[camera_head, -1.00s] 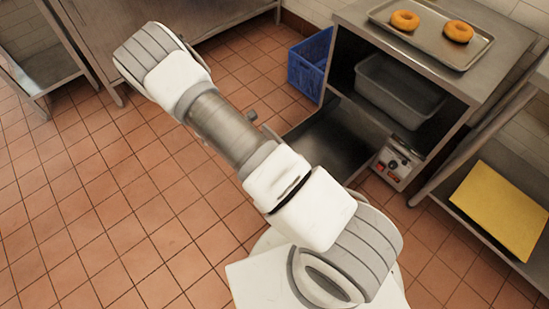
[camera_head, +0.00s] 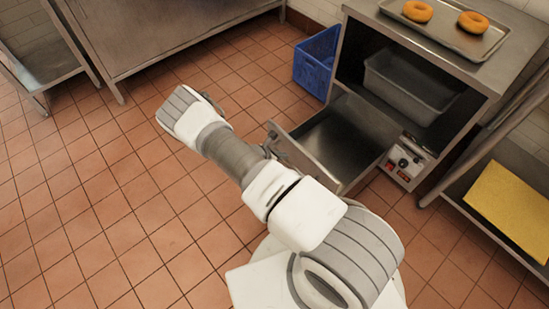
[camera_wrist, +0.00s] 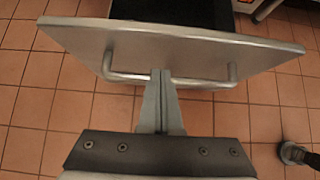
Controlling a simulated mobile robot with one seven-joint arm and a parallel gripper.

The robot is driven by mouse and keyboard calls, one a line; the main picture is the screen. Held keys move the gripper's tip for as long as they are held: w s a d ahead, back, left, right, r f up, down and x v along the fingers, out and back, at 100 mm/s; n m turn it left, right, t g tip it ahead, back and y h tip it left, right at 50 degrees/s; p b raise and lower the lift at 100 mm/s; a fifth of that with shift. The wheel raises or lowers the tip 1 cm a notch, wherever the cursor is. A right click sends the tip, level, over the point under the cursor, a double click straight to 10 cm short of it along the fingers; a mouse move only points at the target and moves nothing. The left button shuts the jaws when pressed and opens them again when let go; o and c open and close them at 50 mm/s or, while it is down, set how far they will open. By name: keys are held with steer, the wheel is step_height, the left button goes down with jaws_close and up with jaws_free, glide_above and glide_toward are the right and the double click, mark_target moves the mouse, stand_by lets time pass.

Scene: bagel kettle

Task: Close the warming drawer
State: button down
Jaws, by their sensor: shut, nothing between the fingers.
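The warming drawer (camera_head: 338,143) is pulled out of the lower part of the steel cabinet, and its dark inside shows in the head view. In the wrist view, its metal front panel (camera_wrist: 200,45) crosses the top, with a bar handle (camera_wrist: 205,83) along its near side. My gripper (camera_wrist: 160,72) is shut and empty. Its fingertips overlap the middle of the handle and point at the panel; I cannot tell whether they touch.
A control box (camera_head: 406,160) sits right of the drawer. A grey bin (camera_head: 408,88) is on the shelf above, and a tray (camera_head: 450,35) with two bagels is on top. A blue crate (camera_head: 316,65) stands left of the cabinet. Tiled floor at left is clear.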

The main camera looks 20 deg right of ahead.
mark_target(295, 149)
steer(key=d, duration=0.1)
steer(key=w+d+b, duration=0.1)
steer(key=d, duration=0.1)
steer(key=shift+w+d, duration=0.15)
steer(key=shift+d, duration=0.05)
steer(key=shift+d+r, duration=0.1)
steer(key=shift+d, duration=0.15)
